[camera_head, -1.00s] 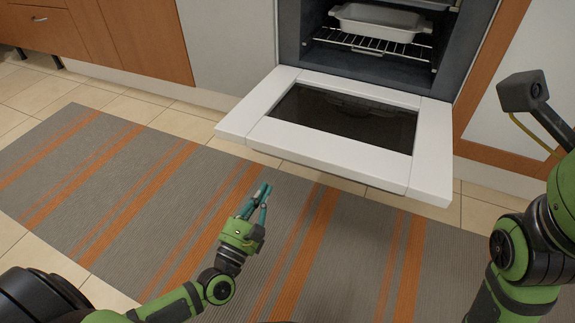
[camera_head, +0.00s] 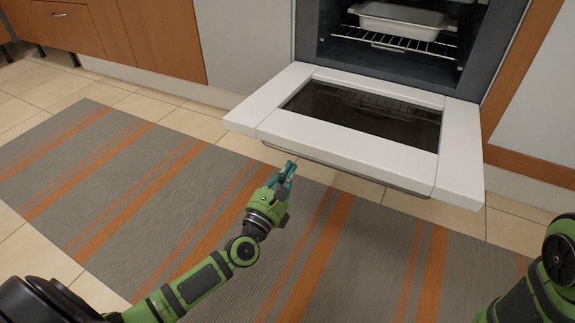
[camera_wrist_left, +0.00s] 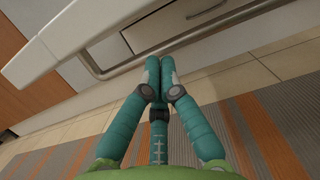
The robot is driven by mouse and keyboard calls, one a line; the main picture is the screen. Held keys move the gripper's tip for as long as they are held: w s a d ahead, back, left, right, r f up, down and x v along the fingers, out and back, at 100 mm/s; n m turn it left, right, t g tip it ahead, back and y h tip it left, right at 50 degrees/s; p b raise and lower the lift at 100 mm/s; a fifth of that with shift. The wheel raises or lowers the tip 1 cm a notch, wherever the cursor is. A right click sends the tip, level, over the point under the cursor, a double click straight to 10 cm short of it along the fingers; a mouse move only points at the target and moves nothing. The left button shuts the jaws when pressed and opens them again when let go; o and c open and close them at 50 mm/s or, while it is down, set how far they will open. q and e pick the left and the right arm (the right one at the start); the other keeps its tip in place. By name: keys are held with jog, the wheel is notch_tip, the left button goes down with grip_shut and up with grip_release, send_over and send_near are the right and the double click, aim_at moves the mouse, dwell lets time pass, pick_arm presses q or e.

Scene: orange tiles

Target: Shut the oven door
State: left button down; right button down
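The oven door (camera_head: 335,139) is open, folded down and lying about level in front of the oven. It has a white frame and a dark glass pane. My left gripper (camera_head: 289,167) is shut and empty, just in front of and below the door's front edge. In the left wrist view the gripper's teal fingers (camera_wrist_left: 159,66) are together, close to the door's underside and a bar (camera_wrist_left: 120,72) along it; I cannot tell whether they touch. My right gripper is out of view; only part of my right arm shows at the right edge.
A white baking dish (camera_head: 398,20) sits on a wire rack (camera_head: 390,42) inside the oven. Wooden cabinets (camera_head: 150,40) stand at the left. A grey rug with orange stripes (camera_head: 120,185) covers the floor in front of the oven.

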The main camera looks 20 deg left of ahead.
pick_arm(q)
notch_tip(320, 180, up, 3)
jog(key=shift+f+p, duration=0.1)
jog(key=shift+p, duration=0.25)
